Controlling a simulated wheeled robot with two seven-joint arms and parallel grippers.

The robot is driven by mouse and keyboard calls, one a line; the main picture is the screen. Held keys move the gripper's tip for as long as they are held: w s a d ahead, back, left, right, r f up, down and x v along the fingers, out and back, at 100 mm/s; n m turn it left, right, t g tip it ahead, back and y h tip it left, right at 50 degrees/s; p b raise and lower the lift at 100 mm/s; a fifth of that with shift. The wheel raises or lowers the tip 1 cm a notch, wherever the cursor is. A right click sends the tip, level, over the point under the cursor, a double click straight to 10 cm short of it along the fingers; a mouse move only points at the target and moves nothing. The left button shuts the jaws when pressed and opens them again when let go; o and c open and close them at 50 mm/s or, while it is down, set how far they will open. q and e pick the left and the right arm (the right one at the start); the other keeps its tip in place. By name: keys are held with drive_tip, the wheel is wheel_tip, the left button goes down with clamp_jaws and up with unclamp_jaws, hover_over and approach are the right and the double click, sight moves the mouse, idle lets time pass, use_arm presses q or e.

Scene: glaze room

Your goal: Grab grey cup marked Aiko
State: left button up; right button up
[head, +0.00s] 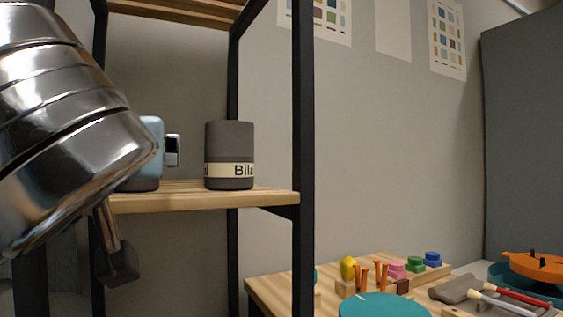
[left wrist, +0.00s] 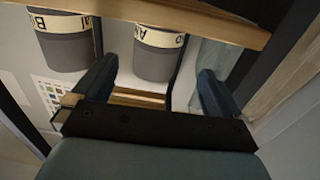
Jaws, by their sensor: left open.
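A grey cup with a cream band (left wrist: 158,52) shows in the left wrist view, its band starting with "A"; the rest of the name is not readable. My left gripper (left wrist: 158,72) is open, its two fingers to either side of this cup in that view, and no grip on it is visible. In the head view my left gripper (head: 145,205) is partly hidden behind my shiny arm at the left, which also seems to hide the cup. A second grey cup, banded "Bil…" (head: 230,148), stands upright on the wooden shelf (head: 270,196); it also shows in the left wrist view (left wrist: 62,48).
A black shelf post (head: 303,120) stands right of the cups. Below right, a wooden table (head: 268,290) holds tools, coloured pieces and a teal disc (head: 382,306).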

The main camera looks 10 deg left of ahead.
sight(137, 186)
use_arm(q)
drive_tip(key=x, duration=0.5)
drive_tip(key=shift+w+a, duration=0.1)
drive_tip(key=x, duration=0.3)
drive_tip(key=p+x, duration=0.1)
drive_tip(key=x, duration=0.1)
drive_tip(key=shift+w+f, duration=0.2)
drive_tip(key=shift+f, duration=0.15)
drive_tip(key=c, duration=1)
drive_tip(key=shift+c, duration=0.2)
